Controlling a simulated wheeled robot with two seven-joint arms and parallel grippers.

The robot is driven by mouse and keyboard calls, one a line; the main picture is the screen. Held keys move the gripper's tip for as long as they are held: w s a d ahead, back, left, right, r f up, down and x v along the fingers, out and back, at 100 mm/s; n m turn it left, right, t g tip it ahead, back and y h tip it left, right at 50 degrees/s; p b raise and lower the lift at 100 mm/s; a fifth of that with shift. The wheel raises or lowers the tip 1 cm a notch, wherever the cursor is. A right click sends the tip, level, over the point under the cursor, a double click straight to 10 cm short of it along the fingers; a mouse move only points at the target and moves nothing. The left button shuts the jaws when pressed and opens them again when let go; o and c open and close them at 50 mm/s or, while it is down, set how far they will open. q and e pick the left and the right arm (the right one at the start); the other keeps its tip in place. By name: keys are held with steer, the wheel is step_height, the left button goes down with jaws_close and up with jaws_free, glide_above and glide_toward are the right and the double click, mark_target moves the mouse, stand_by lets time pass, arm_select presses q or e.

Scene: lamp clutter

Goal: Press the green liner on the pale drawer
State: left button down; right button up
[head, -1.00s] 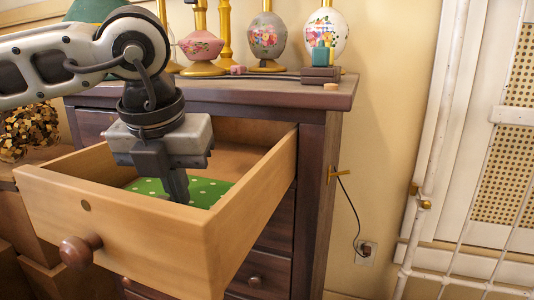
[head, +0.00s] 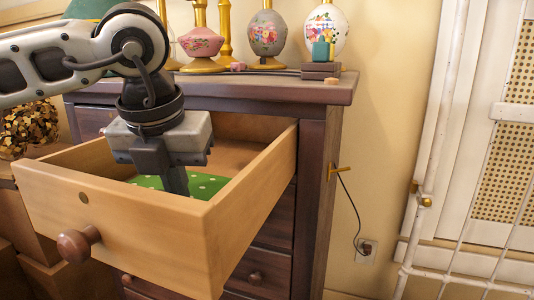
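The pale wooden drawer (head: 130,228) is pulled out of a dark wood dresser, with a round brown knob (head: 78,243) on its front. A green liner with pale dots (head: 206,186) lies on the drawer's floor; the front wall hides its near part. My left gripper (head: 175,186) points down inside the drawer over the liner. Its fingers look close together, and their tips are partly hidden by the drawer's front wall. I cannot tell whether they touch the liner. My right gripper is not in view.
Painted lamp bases (head: 267,38) and small blocks (head: 320,70) stand on the dresser top (head: 250,88). White pipes (head: 432,160) run along the wall at right. A gold leafy ball (head: 30,128) sits at left.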

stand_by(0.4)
arm_select(q)
steer(key=shift+r+p, duration=1.5)
steer(key=shift+r, duration=0.95)
